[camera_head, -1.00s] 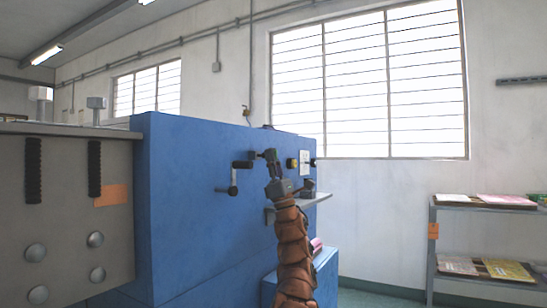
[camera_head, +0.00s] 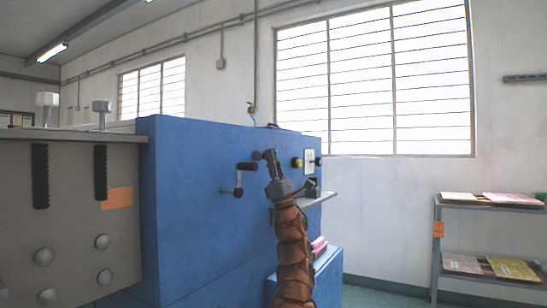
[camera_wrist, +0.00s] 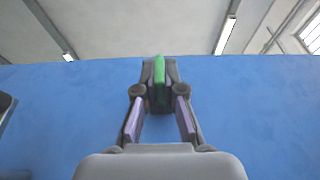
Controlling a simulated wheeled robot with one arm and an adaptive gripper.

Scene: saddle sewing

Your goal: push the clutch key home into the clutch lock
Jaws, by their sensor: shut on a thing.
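My gripper (camera_head: 271,157) is raised in front of the blue machine housing (camera_head: 205,215), between a black crank handle and a yellow-and-black knob. In the wrist view my gripper (camera_wrist: 159,88) is shut on a slim green piece, which I take to be the clutch key (camera_wrist: 159,68). The key stands up between the fingertips, and its upper end shows just above the housing's top edge. Whether the key touches the housing cannot be told.
The black crank (camera_head: 238,180) juts out left of my gripper. The yellow-and-black knob (camera_head: 296,162) and a pale plate (camera_head: 309,161) are to the right. A small grey ledge (camera_head: 315,201) sticks out below. A shelf rack (camera_head: 437,235) stands far right.

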